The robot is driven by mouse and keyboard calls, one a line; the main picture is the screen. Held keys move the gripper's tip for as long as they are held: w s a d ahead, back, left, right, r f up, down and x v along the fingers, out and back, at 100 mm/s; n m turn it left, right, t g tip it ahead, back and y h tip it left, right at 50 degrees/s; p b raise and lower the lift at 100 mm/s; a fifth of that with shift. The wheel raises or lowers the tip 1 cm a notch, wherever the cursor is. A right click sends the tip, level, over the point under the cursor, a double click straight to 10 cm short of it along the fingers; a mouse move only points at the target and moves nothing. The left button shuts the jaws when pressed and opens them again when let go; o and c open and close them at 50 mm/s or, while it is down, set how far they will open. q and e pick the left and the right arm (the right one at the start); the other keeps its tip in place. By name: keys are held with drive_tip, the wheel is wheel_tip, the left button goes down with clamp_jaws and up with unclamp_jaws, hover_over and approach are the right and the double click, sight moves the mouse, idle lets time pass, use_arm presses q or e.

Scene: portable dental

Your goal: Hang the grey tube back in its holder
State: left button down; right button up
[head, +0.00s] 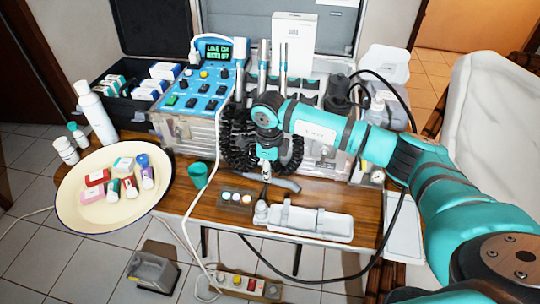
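A grey tube-like piece (286,184) lies on the wooden table in front of the dental unit, just right of my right fingertips. I take it to be the grey tube, but it is small in view. My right gripper (266,178) points down close beside it; the fingers look narrow, and I cannot tell whether they touch it or are shut. The dental unit (190,130) stands behind, with upright metal tubes (262,78) and black coiled hoses. The holder is not clearly distinguishable; my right arm covers part of the unit's front. My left gripper is out of view.
A round cream tray (72,205) with small boxes and vials overhangs the table's left side. Cables hang over the front edge.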

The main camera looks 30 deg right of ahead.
wheel_tip(320, 180, down, 2)
drive_tip(key=shift+f, duration=0.15)
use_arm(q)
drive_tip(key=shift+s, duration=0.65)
use_arm(e)
drive_tip(key=shift+f, duration=0.4)
clamp_jaws()
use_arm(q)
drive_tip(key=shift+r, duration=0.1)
use_arm(e)
drive_tip(key=shift+r, duration=0.2)
